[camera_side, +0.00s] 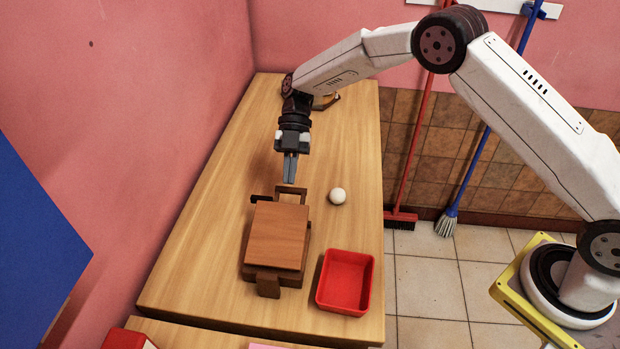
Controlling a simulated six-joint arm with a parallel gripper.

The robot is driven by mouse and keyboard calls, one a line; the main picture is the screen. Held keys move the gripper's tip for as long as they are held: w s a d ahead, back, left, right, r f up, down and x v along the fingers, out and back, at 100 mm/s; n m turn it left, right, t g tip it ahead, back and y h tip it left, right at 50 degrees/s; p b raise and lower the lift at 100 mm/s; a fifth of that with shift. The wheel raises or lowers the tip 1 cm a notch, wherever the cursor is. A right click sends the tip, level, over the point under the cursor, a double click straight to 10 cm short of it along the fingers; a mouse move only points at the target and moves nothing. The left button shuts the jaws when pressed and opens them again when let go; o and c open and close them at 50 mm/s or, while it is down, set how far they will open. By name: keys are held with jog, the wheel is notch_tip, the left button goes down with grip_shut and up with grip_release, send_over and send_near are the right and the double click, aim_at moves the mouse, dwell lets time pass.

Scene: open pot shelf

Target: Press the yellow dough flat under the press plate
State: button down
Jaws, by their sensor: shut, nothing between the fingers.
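A wooden press stands on the table, its flat press plate (278,236) lying over a darker base (290,279). A short tab (268,285) sticks out at its near end, and a dark bracket (291,192) stands at its far end. My gripper (289,182) points down with its fingers together and empty, just above and beyond the bracket in the picture. I cannot tell whether the fingertips touch it. No yellow dough shows; what lies under the plate is hidden. A white ball (338,196) rests on the table to the right of the bracket.
A red tray (345,282) sits right of the press, near the right edge of the table (190,250). A small dark and tan object (326,101) lies at the far end, partly behind my arm. The table left of the press is clear.

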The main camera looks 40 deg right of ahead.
jog(key=shift+w+d+f, duration=0.2)
jog(key=shift+f, duration=0.25)
jog(key=shift+w+d+f, duration=0.2)
jog(key=shift+f, duration=0.25)
jog(key=shift+r, duration=0.1)
jog(key=shift+s+a+r, duration=0.1)
jog(key=shift+r, duration=1.85)
jog(key=w+d+f, duration=0.2)
jog(key=w+d, duration=0.4)
jog(key=shift+w+d+f, duration=0.2)
jog(key=shift+w+d, duration=0.2)
